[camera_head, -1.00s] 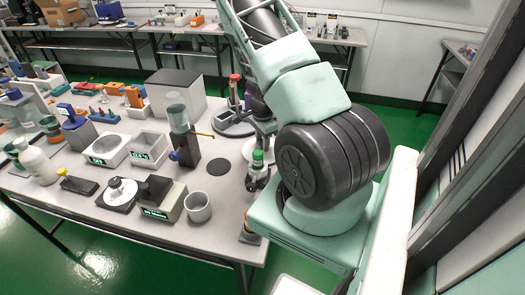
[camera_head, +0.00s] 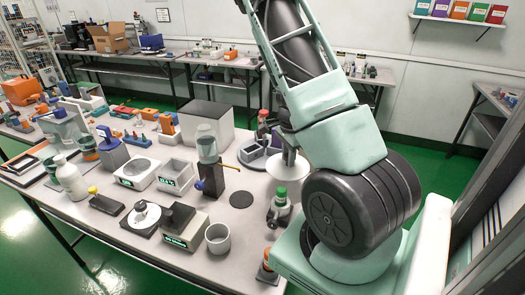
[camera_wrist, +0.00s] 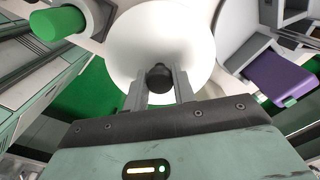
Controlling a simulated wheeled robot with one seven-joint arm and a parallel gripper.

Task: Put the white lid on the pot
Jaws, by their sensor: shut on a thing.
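The white lid (camera_wrist: 160,35) is a wide round disc with a dark knob (camera_wrist: 159,77), filling the upper middle of the wrist view. My gripper (camera_wrist: 160,85) is shut on the knob, with one finger on each side. In the head view the lid (camera_head: 290,165) shows as a pale disc beside my arm, seemingly above the table; my fingers there are too small to make out. A light grey, open-topped pot (camera_head: 217,239) stands upright near the table's front edge, left of the lid and apart from it.
A green-capped item (camera_head: 280,194) stands close below the lid, and its green cap shows in the wrist view (camera_wrist: 58,24). A dispenser (camera_head: 208,160), a dark-topped device (camera_head: 180,228) and a grey box (camera_head: 212,112) crowd the table. A dark round pad (camera_head: 241,199) lies bare.

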